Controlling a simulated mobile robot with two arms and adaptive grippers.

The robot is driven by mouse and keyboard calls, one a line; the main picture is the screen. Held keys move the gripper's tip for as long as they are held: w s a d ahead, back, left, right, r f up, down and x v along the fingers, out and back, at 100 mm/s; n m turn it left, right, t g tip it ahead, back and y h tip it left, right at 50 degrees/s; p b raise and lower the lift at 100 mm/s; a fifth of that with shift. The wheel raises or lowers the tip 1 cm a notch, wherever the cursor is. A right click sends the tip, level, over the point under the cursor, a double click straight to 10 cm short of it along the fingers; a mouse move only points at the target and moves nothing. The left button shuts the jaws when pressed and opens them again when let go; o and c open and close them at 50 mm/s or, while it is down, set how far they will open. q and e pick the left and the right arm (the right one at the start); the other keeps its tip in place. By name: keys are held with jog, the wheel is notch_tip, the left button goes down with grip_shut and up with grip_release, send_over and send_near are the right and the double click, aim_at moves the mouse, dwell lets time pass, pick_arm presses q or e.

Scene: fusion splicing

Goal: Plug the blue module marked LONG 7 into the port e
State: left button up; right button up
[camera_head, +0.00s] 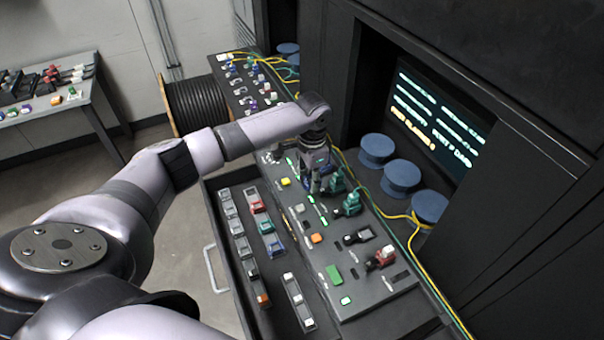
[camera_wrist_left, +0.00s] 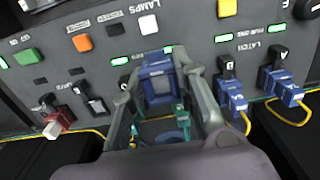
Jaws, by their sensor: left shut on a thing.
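A blue module (camera_wrist_left: 158,84) sits between the two fingers of my left gripper (camera_wrist_left: 160,98) in the left wrist view. The gripper is shut on it, and its marking is not readable. The module is in front of the grey panel (camera_wrist_left: 190,52); I cannot tell whether it touches a port. In the head view my left gripper (camera_head: 314,184) points down over the upper part of the panel. It hides the module there. I cannot pick out the letter e at any port. My right gripper is not in view.
In the wrist view, blue plugs (camera_wrist_left: 232,96) are seated to the right and a red plug (camera_wrist_left: 60,122) to the left. Teal plugs (camera_head: 349,204) stand beside the gripper in the head view. Yellow cables (camera_head: 412,222) run behind the panel. An open drawer (camera_head: 212,215) holds several modules.

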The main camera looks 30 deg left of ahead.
pick_arm(q)
jog(key=d, duration=0.8)
jog(key=shift+s+d, duration=0.2)
jog(key=shift+d, duration=0.05)
jog(key=shift+d+b, duration=2.05)
jog(key=shift+d, duration=2.8)
jog(key=shift+s+f+b, duration=0.15)
jog(key=shift+f+b, duration=0.1)
jog(key=shift+f, duration=1.35)
jog(key=shift+s+f+b, duration=0.1)
jog(key=shift+f+b, duration=0.15)
jog(key=shift+f, duration=1.3)
jog(key=shift+a+p, duration=0.1)
jog(key=shift+p, duration=0.4)
jog(key=shift+s, duration=0.1)
